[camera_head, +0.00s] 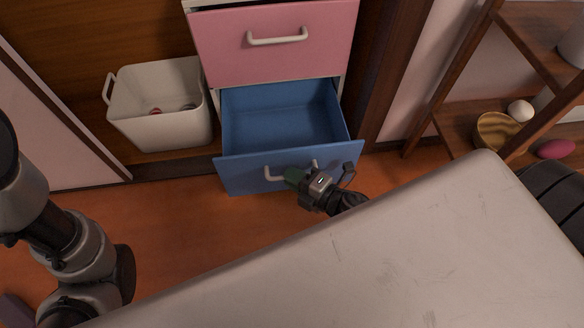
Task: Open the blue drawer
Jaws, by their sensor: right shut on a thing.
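The blue drawer (280,115) is pulled out from the cabinet below a pink drawer, and its empty-looking inside shows from above. Its light handle (273,173) is on the front panel. My right gripper (296,177) is at the right part of this handle, shut on it, and covers some of it. My left arm (60,235) comes in at the left edge; its gripper cannot be made out.
The pink drawer (285,60) above is shut. A white bin (160,115) with small items stands left of the blue drawer. A wooden shelf (465,120) with a gold bowl (496,132) is at right. A large pale surface (400,255) fills the lower right. Orange floor lies between.

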